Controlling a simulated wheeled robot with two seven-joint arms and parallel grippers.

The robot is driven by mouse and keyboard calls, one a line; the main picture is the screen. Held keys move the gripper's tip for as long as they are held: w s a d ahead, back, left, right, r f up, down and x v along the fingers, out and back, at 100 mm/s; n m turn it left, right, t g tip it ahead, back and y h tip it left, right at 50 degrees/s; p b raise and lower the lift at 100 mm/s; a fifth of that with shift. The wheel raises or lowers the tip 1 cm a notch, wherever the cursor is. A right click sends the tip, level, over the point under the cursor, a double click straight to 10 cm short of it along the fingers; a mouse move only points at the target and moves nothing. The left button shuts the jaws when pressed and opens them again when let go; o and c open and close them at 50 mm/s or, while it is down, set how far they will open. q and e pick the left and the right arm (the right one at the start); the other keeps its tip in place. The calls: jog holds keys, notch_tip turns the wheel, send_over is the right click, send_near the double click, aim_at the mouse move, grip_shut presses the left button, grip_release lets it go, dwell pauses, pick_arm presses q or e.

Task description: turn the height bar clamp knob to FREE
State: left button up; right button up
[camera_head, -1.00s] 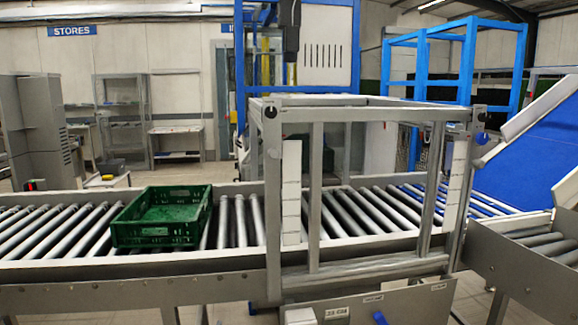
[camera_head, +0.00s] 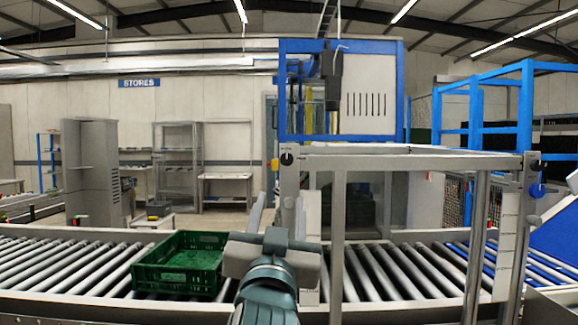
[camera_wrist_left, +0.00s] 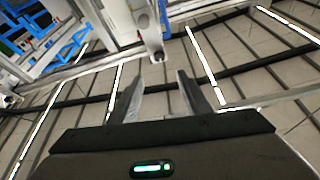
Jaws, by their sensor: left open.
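A black round knob (camera_head: 286,159) sits at the top of the grey frame's left post. A second dark knob (camera_head: 535,165) and a blue knob (camera_head: 538,190) are on the right post. I cannot tell which is the height bar clamp knob, and no setting is readable. My left gripper (camera_head: 280,199) is open, its fingers pointing up, in front of the left post and lower than the black knob in the picture. In the left wrist view the open fingers (camera_wrist_left: 160,80) have nothing between them, and a grey post end (camera_wrist_left: 156,48) shows beyond the tips.
The grey frame (camera_head: 410,160) spans the roller conveyor (camera_head: 380,272). A green crate (camera_head: 150,278) lies on the rollers left of my arm. A blue-framed machine (camera_head: 400,90) stands behind. A blue belt (camera_head: 562,232) is at the far right.

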pick_arm(q)
jog(key=shift+w+d, duration=0.1)
jog(key=p, duration=0.4)
send_near(287, 161)
jog(key=x, duration=0.8)
jog(key=shift+w+r, duration=0.15)
jog(key=shift+w, duration=0.15)
pick_arm(e)
jog(key=w+a+r+t, duration=0.1)
jog(key=a, duration=0.1)
jog(key=w+a+r+t+y, duration=0.1)
jog(key=w+t, duration=0.1)
jog(key=shift+w+a+r, duration=0.2)
jog(key=shift+w+a, duration=0.05)
jog(key=shift+a, duration=0.15)
pick_arm(q)
jog(key=c, duration=1)
